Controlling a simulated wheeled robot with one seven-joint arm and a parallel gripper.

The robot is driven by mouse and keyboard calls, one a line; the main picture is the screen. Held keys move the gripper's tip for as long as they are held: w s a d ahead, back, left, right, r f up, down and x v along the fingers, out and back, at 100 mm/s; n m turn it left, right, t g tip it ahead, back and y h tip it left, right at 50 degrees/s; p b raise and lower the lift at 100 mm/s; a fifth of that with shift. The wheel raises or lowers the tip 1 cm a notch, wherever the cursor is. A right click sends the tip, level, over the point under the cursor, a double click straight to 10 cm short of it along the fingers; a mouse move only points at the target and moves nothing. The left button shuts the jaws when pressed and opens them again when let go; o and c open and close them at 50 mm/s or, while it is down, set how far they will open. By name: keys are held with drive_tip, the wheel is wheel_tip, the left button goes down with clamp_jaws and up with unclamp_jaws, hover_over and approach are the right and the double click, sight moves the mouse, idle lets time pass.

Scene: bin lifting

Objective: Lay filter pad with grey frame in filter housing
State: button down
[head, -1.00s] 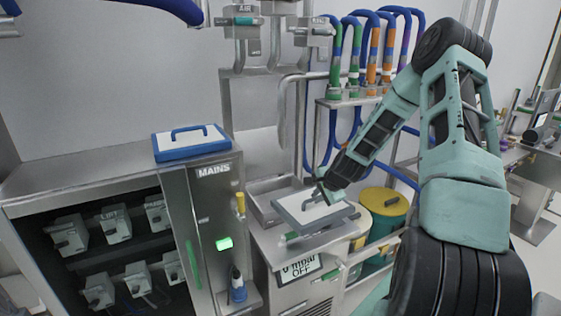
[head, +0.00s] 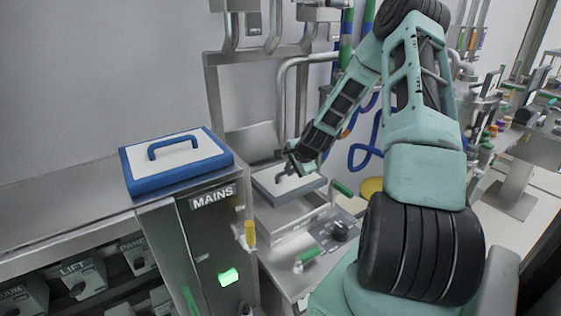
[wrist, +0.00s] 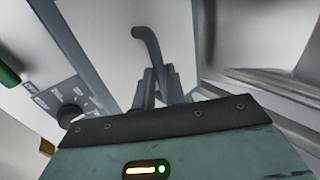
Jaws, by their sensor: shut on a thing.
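The filter pad with grey frame (head: 264,183) has a white face and a grey handle. My gripper (head: 287,170) is shut on that handle. The pad hangs over the filter housing (head: 290,222), a shallow metal box on the steel bench, whose front wall shows below the pad. The pad hides most of the opening, and I cannot tell whether pad and rim touch. In the wrist view my gripper (wrist: 160,88) is closed around the lower part of the curved handle (wrist: 145,42), with the white pad face (wrist: 115,35) and grey frame (wrist: 72,45) behind it.
Pipes and blue hoses (head: 366,145) are behind.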

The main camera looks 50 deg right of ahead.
sight(288, 180)
drive_tip(key=shift+w+f, duration=0.1)
drive_tip(key=shift+w, duration=0.1)
drive_tip(key=shift+f, duration=0.2)
wheel_tip(288, 180, down, 5)
drive_tip(key=b, duration=0.3)
drive_tip(key=shift+r+b, duration=0.2)
drive_tip(key=shift+b, duration=0.15)
drive_tip(key=shift+w+r+t+b, duration=0.15)
drive_tip(key=shift+r+t+b, duration=0.15)
drive_tip(key=shift+b, duration=0.05)
drive_tip(key=shift+a, duration=0.1)
drive_tip(key=shift+s+f+b, duration=0.2)
drive_tip(key=shift+f+b, duration=1.5)
drive_tip(key=shift+f, duration=0.45)
drive_tip(key=shift+f, duration=0.2)
